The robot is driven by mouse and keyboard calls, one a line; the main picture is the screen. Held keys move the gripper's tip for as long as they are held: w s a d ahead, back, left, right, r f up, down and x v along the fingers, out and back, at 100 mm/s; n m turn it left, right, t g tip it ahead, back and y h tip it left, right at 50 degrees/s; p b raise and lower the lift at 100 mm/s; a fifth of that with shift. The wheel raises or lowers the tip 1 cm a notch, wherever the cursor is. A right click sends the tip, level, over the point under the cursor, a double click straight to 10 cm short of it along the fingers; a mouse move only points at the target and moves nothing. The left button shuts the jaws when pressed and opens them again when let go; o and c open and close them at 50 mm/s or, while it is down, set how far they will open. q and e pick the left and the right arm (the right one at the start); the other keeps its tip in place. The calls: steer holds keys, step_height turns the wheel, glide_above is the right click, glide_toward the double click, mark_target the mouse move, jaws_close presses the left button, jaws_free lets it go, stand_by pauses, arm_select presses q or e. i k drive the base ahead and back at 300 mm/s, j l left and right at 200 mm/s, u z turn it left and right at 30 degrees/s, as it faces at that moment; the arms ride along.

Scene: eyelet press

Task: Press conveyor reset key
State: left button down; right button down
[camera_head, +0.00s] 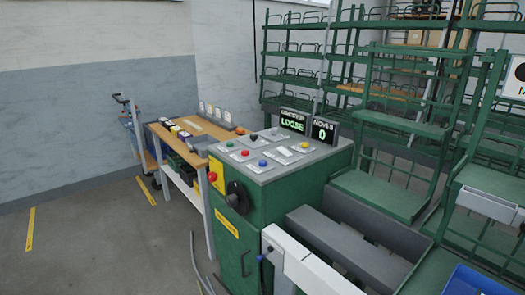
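A green control cabinet (280,215) stands in the middle, with a grey sloping panel (318,154) on top. Neither of my grippers is in view.
A red knob (212,177) and a black rotary handle (237,196) sit on the cabinet's front. A wooden-topped bench (178,150) stands left, green racks (390,130) right. A grey trough (360,255) and white bar (310,268) lie front right. The left floor is mostly clear.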

mark_target(261, 163)
steer(key=i+j+z, duration=0.1)
steer(key=i+j, duration=0.25)
steer(key=i+j+z, duration=0.1)
steer(key=i+j, duration=0.25)
steer(key=i+j+z, duration=0.1)
steer(key=i+j, duration=0.2)
steer(key=i+j+z, duration=0.1)
steer(key=i+j, duration=0.25)
steer(key=j, duration=0.15)
steer(key=i+j+z, duration=0.1)
steer(key=i+j, duration=0.15)
steer(key=j, duration=0.15)
steer(key=i+j+z, duration=0.1)
steer(key=i+j, duration=0.2)
steer(key=j, duration=0.15)
